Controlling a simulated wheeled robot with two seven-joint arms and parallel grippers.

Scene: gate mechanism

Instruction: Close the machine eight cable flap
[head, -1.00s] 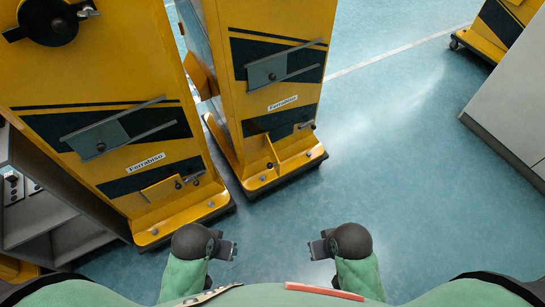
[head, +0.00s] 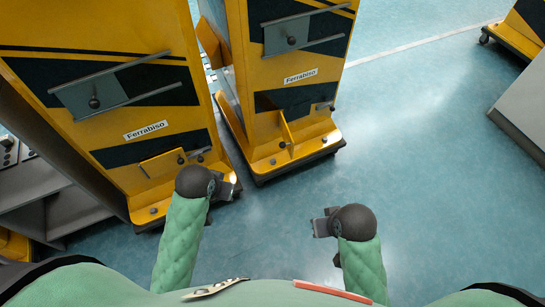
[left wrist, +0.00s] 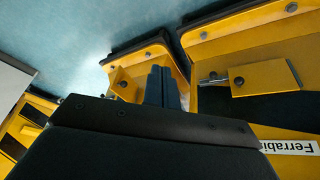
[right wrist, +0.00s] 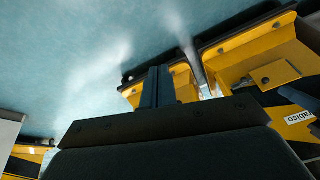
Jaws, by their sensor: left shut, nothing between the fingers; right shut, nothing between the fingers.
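Two yellow Ferrabiso machines stand at the left and centre in the head view; I see no number on either. The centre machine's small yellow flap (head: 286,134) sticks out edge-on from its dark opening, standing open. The left machine's yellow flap (head: 161,164) lies nearly flat against its lower front, and a small latch knob (head: 197,157) sits beside it. A yellow flap also shows in the left wrist view (left wrist: 265,78). My left gripper (head: 229,188) is shut and empty, in front of the left machine's lower right corner. My right gripper (head: 321,226) is shut and empty over open floor.
Sliding plates with rails (head: 95,102) are on the machine fronts above the flaps. A narrow gap separates the two machines. A grey cabinet (head: 525,110) stands at the right, and another yellow machine (head: 522,32) is behind it. Blue floor (head: 420,190) is clear between.

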